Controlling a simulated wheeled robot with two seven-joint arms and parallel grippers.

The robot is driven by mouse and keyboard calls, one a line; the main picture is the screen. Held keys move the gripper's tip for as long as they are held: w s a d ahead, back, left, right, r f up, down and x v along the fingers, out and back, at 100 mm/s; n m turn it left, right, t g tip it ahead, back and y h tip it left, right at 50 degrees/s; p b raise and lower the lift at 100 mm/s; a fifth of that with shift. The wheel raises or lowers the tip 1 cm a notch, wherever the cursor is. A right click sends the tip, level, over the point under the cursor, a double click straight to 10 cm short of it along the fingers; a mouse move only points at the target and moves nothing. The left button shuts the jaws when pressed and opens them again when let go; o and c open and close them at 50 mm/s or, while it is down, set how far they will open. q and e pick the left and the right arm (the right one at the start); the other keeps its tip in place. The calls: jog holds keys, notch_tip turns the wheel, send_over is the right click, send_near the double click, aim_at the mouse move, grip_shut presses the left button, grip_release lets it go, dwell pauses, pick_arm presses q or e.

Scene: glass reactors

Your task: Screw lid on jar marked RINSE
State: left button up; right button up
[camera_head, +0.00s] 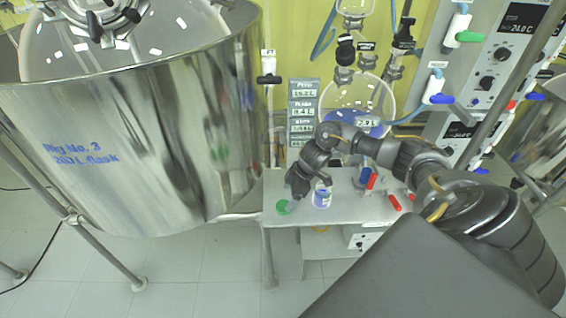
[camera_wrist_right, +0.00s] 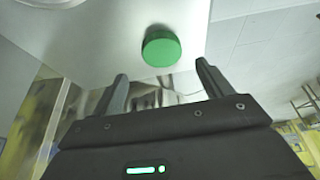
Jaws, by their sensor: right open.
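A green lid (camera_head: 283,207) lies on the near left corner of a small grey table. In the right wrist view the lid (camera_wrist_right: 161,47) shows just beyond and between the fingertips, not gripped. A small jar with a blue-violet band (camera_head: 322,198) stands upright to the right of the lid; its marking is too small to read, and I see no lid on it. My right gripper (camera_head: 293,194) is above the table beside the lid, fingers apart and empty, as the right wrist view (camera_wrist_right: 161,70) shows. My left gripper is out of view.
The grey table (camera_head: 345,217) also holds red-handled and blue items (camera_head: 394,202) at its right. A large shiny vessel (camera_head: 130,140) stands close on the left. Round glassware (camera_head: 345,95) and small display panels (camera_head: 303,105) stand behind. An instrument rack (camera_head: 480,75) is at right.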

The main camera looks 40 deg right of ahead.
aim_at(284, 206)
jog(key=x, duration=0.2)
jog(key=p+x, duration=0.1)
jog(key=shift+s+f, duration=0.25)
jog(key=shift+f, duration=0.1)
jog(key=shift+w+a+f, duration=0.15)
jog(key=shift+f, duration=0.45)
jog(key=shift+c, duration=0.2)
jog(key=c, duration=1)
jog(key=shift+r, duration=0.1)
